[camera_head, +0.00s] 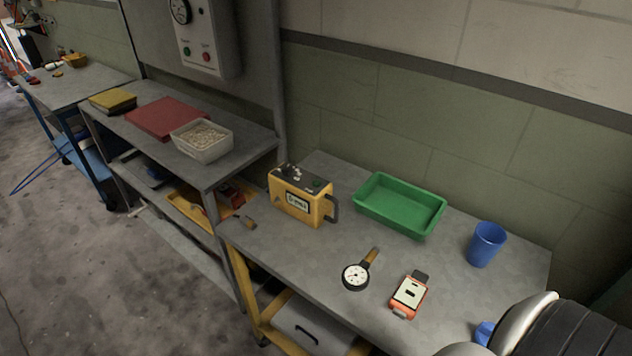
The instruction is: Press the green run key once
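A yellow box-shaped instrument (296,208) stands upright on the near grey bench. It has a small display on its front face, a black handle on its right side and a dark top panel with small controls. One control on that panel is a small green key (317,183). A grey wall box (211,33) at the back also carries a green button (187,51) and a red button, below a round gauge. No lettering on these keys is readable. Neither of my grippers is in view.
A green tray (401,205) stands right of the instrument, and a blue cup (486,244) farther right. A dial gauge (356,276) and an orange meter (409,295) lie in front. A white and black ribbed shape covers the lower right corner. The bench (290,255) before the instrument is clear.

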